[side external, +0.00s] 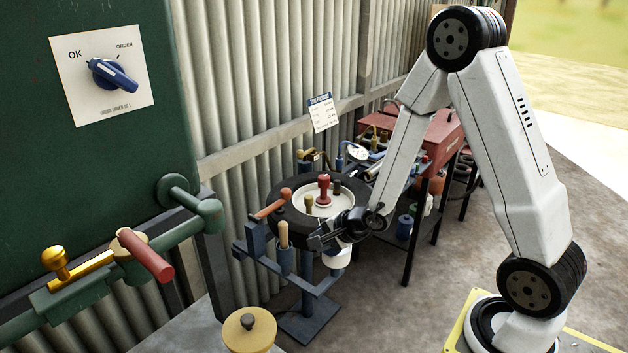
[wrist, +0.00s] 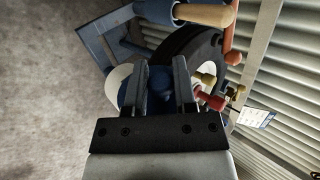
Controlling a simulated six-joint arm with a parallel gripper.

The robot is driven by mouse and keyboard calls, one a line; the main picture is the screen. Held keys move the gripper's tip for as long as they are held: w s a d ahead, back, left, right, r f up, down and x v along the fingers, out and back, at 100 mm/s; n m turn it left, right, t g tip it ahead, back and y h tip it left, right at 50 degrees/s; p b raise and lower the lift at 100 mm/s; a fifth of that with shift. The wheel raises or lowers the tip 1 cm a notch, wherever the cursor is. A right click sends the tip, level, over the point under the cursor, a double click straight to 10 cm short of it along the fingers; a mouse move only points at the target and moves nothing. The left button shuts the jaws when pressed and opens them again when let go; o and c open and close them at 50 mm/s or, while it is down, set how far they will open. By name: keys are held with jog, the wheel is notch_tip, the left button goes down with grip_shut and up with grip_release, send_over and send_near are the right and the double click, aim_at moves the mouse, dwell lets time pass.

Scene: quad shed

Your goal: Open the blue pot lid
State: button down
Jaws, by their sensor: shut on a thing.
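My gripper (side external: 318,238) is beside the tyre stand in the side view, at the level of the blue rack. In the wrist view my gripper (wrist: 166,64) has its two fingers on either side of a blue knob-like part (wrist: 160,82), which looks like the blue pot lid's knob, and is shut on it. A white pot (side external: 338,257) sits just below the gripper; its white side also shows left of the fingers in the wrist view (wrist: 118,78). Most of the lid is hidden by the fingers and wrist, so I cannot tell whether it sits on the pot.
A blue rack (side external: 262,248) holds wooden-handled tools. A yellow lidded pot (side external: 249,332) stands in front. A red tool cart (side external: 430,140) stands behind my arm.

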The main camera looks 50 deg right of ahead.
jog(key=shift+a+f+h, duration=0.2)
jog(key=shift+a+h, duration=0.05)
jog(key=shift+h, duration=0.05)
dwell(0.5)
jog(key=shift+c, duration=2.2)
grip_release()
jog(key=shift+s+r, duration=0.1)
jog(key=shift+r, duration=0.05)
jog(key=s+r, duration=0.3)
jog(key=r, duration=0.7)
jog(key=shift+s+r, duration=0.15)
jog(key=shift+s, duration=0.05)
